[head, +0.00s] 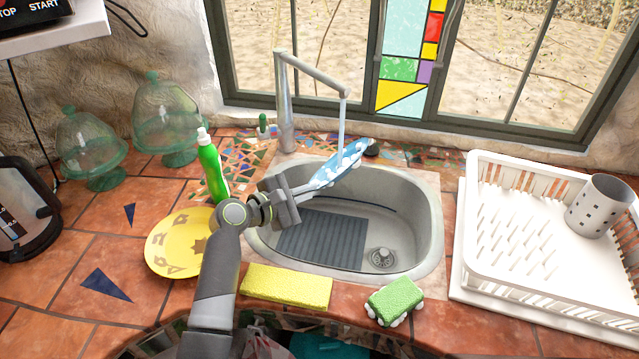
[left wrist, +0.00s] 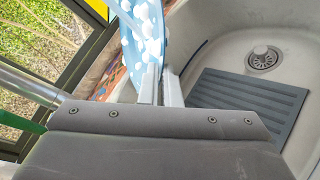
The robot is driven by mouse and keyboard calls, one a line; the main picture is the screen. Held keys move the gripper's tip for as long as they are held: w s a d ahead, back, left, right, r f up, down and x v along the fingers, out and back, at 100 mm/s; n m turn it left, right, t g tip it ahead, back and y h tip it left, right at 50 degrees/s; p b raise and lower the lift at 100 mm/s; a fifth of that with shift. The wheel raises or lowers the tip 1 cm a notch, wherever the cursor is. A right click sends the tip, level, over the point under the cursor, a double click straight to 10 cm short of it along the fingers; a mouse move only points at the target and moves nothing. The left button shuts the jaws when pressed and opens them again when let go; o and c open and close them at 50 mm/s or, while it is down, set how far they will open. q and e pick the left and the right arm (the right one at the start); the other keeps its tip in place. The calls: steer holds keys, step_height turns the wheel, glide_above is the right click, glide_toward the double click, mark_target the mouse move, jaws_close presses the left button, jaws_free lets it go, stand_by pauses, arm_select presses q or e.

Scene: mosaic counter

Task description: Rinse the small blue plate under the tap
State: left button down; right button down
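The small blue plate (head: 340,163) is tilted above the back of the sink, with white foam blobs on its face. My left gripper (head: 312,186) is shut on its near edge. In the left wrist view the plate (left wrist: 148,30) shows between the two finger tips (left wrist: 160,85). A stream of water runs from the tap (head: 314,73) down to the plate's upper part. The sink (head: 425,225) is below, with a dark ribbed mat and a drain. My right gripper is not in view.
A yellow plate (head: 170,258), a green bottle (head: 212,170) and glass domes stand left of the sink. A yellow sponge (head: 287,287) and a foamy green sponge (head: 394,298) lie at the front edge. A white dish rack (head: 480,262) with a grey holder (head: 598,206) stands right.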

arm_select(q)
steer(key=shift+d, duration=0.1)
stand_by(0.3)
steer(key=shift+s+d+p, duration=0.3)
steer(key=shift+d+p, duration=0.1)
steer(key=shift+p, duration=0.1)
steer(key=shift+w+a, duration=0.1)
steer(key=shift+a, duration=0.05)
steer(key=shift+w+a, duration=0.2)
steer(key=shift+a, duration=0.2)
steer(key=shift+s+d+r+p, duration=0.1)
steer(key=shift+d+p, duration=0.1)
steer(key=shift+p, duration=0.1)
steer(key=shift+s+d+p, duration=0.25)
steer(key=shift+d+p, duration=0.05)
steer(key=shift+d, duration=0.05)
steer(key=shift+w+a, duration=0.15)
steer(key=shift+a, duration=0.05)
stand_by(0.4)
